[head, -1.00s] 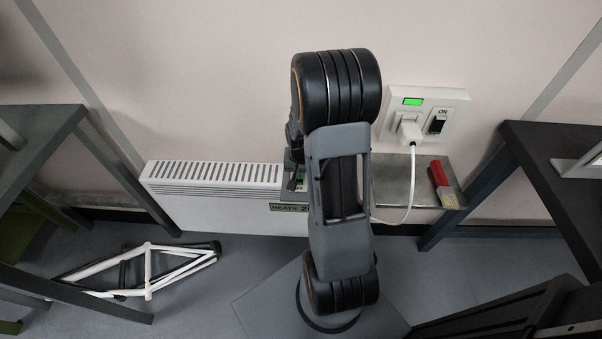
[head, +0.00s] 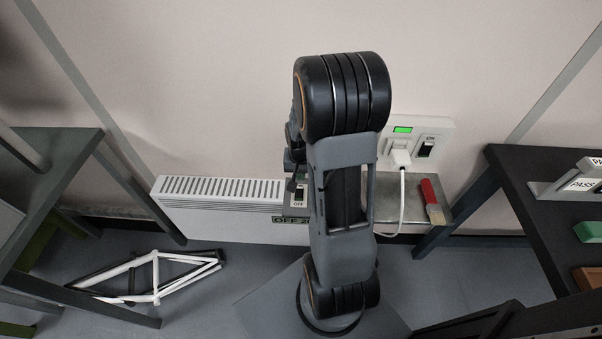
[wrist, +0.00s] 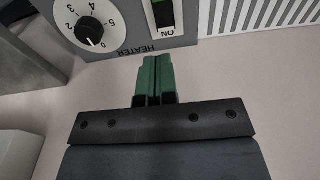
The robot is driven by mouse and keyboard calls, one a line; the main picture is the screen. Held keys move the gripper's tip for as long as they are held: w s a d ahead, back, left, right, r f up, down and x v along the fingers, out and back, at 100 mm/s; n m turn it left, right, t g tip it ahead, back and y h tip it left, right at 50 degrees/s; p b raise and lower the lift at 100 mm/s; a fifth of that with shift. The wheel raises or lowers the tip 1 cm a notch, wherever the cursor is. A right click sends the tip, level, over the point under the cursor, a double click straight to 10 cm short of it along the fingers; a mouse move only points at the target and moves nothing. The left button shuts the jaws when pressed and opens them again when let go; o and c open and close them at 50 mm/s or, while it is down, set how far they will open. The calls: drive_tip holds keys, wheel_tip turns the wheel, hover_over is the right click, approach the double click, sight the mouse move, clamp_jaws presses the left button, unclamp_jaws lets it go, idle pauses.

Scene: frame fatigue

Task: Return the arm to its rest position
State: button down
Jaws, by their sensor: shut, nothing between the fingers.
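My arm stands in the middle of the head view, its upper joint bent over toward the wall. My gripper (wrist: 157,62) shows in the wrist view with its two green fingers pressed together and nothing between them. In the head view my gripper is mostly hidden behind my arm. The fingertips are close to a grey control panel (wrist: 130,43) marked HEATER, seen upside down, just below its black switch (wrist: 165,12) in the picture. Whether they touch it I cannot tell. A numbered dial (wrist: 89,31) is on the panel's left.
A white heater (head: 215,215) with a display reading "OFF" (head: 289,231) is on the wall. A socket with a plug (head: 399,152) and a red-handled brush (head: 431,200) are right of my arm. Dark tables (head: 525,165) flank both sides. A white bicycle frame (head: 155,275) lies on the floor.

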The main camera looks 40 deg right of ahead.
idle(0.4)
drive_tip(key=s+a+r+n+t+p, duration=0.1)
drive_tip(key=a+r+p, duration=0.4)
drive_tip(key=r, duration=0.5)
drive_tip(key=s+a+r+n+t+p, duration=0.1)
drive_tip(key=s+a+r+n+p, duration=0.3)
drive_tip(key=r, duration=0.7)
drive_tip(key=s+a+r+n+p, duration=0.2)
drive_tip(key=a+r+p, duration=0.3)
drive_tip(key=r, duration=0.6)
drive_tip(key=shift+s+a+r+n+t+y+p, duration=0.2)
drive_tip(key=shift+s+a+n+t+y+p, duration=0.15)
drive_tip(key=shift+s+a, duration=0.35)
drive_tip(key=shift+s+d, duration=0.1)
drive_tip(key=shift+d, duration=0.05)
